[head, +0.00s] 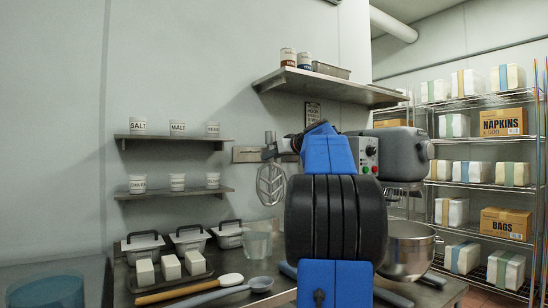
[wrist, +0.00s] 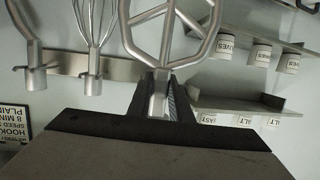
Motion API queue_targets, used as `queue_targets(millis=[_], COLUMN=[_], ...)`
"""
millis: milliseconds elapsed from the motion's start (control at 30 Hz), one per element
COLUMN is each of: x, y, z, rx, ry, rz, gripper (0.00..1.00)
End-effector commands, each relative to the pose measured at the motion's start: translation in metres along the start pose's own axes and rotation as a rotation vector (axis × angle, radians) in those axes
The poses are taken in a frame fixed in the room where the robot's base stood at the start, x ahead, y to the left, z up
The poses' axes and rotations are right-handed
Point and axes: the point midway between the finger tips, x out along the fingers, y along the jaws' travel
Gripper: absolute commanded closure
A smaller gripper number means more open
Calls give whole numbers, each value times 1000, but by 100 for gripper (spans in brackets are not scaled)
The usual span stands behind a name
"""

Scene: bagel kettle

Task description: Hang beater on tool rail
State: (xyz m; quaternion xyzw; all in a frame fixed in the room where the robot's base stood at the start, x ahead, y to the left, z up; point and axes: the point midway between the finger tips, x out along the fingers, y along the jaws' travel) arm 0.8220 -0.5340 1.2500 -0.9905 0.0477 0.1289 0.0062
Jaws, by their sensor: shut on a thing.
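The beater is a grey metal paddle with an open lattice; it shows in the head view (head: 271,186) and large in the wrist view (wrist: 166,35). My gripper (head: 272,149) is shut on the beater's shaft, which stands between the dark fingers in the wrist view (wrist: 158,90). The tool rail (head: 246,155) is a metal strip on the wall, just left of the gripper in the head view. In the wrist view the rail (wrist: 120,63) runs behind the beater. Whether beater and rail touch, I cannot tell.
A whisk (wrist: 93,50) and a hook-like tool (wrist: 33,60) are at the rail in the wrist view. Shelves with labelled tubs (head: 178,128) are to the left. A mixer (head: 402,152) and steel bowl (head: 408,250) stand right. A wall shelf (head: 325,86) is above.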

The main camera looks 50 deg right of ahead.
Motion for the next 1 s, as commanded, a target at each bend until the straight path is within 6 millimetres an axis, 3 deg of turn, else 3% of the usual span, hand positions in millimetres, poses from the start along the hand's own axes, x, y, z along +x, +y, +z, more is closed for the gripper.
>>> queue_targets(millis=[667, 1000], x=[62, 66], y=[9, 9], z=[-8, -9], rx=[0, 0], ry=[1, 1], rz=[-1, 0], gripper=[100, 100])
